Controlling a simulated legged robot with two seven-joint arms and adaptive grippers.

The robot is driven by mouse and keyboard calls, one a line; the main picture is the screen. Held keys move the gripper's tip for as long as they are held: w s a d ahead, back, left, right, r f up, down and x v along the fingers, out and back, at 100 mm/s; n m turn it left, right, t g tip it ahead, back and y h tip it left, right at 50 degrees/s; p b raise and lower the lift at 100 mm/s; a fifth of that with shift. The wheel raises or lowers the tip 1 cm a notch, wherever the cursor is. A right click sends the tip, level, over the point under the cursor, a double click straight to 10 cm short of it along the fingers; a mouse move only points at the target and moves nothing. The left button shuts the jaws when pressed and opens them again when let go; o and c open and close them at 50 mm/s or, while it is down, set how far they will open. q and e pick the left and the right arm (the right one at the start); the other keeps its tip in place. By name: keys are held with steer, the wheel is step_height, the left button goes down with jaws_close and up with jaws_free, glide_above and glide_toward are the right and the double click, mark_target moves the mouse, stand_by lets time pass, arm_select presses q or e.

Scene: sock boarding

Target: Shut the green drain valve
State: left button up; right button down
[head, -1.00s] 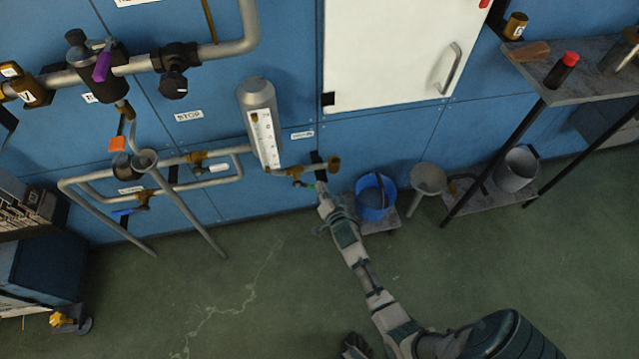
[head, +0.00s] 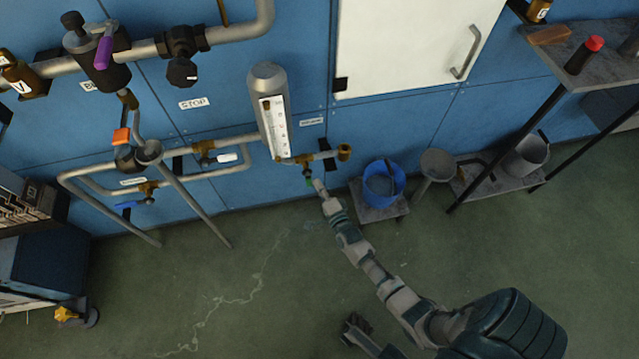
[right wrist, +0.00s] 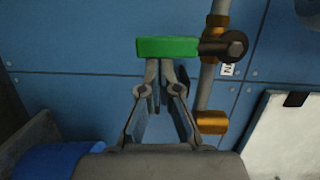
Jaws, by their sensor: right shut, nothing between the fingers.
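The green drain valve lever (right wrist: 167,47) shows in the right wrist view. It lies crosswise to the grey pipe (right wrist: 207,85), with its dark pivot (right wrist: 234,46) at the right end. In the head view the lever is a small green spot (head: 309,181) below the sight-glass cylinder (head: 272,115), partly hidden by my gripper. My right gripper (right wrist: 160,65) is shut and empty, its fingertips at the lever's near edge; I cannot tell if they touch. In the head view the right gripper (head: 318,186) is at the valve.
A brass outlet (head: 344,152) sits just right of the valve. A blue bucket (head: 383,184) stands below it on a low slab, with a grey funnel (head: 437,165) alongside. Pipes with blue- and white-handled valves are left. A shelf stands right.

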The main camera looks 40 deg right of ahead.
steer(key=shift+w+a+f, duration=0.15)
steer(key=shift+w+f, duration=0.05)
stand_by(0.6)
